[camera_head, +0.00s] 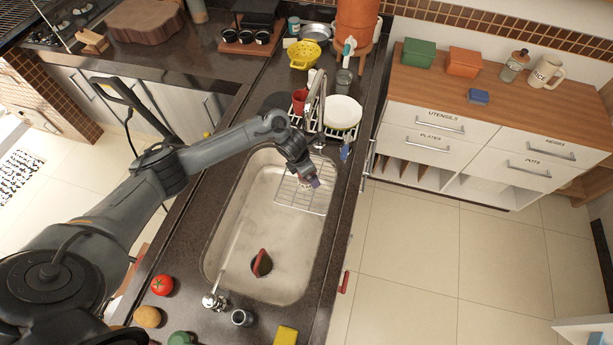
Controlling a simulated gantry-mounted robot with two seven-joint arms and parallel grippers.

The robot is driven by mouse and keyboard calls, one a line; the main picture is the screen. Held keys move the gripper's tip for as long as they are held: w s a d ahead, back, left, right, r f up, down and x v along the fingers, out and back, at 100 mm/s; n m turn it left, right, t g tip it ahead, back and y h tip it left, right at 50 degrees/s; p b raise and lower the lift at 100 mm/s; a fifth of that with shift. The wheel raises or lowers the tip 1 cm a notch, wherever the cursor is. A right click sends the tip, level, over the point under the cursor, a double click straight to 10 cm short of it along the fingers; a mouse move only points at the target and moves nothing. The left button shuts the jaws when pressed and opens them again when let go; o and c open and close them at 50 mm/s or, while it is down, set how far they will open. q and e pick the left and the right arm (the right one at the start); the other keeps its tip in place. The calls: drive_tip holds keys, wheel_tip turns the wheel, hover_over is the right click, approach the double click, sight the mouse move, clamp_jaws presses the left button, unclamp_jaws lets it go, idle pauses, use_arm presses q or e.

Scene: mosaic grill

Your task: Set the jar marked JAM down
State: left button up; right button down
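My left arm reaches in from the left across the sink, and its gripper (312,181) is over the wire rack at the sink's far end. A small purplish and orange patch shows at its tip; I cannot tell if this is a held thing or part of the fingers. No label reading JAM is legible. A jar with a brown lid (514,66) stands on the wooden counter at the right, its marking too small to read. My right gripper is not in view.
The sink (225,250) holds a wire rack (310,200) and a dark red item (262,263). A tap and a dish rack with a white plate (343,111) stand beyond. A tomato (162,285) and yellow sponge (286,335) lie nearby. The wooden counter (430,88) has free room.

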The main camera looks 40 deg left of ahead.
use_arm(q)
drive_tip(key=shift+f, duration=0.2)
drive_tip(key=shift+c, duration=0.4)
drive_tip(key=shift+w, duration=0.1)
drive_tip(key=c, duration=1.3)
drive_tip(key=shift+r, duration=0.1)
drive_tip(key=shift+c, duration=0.2)
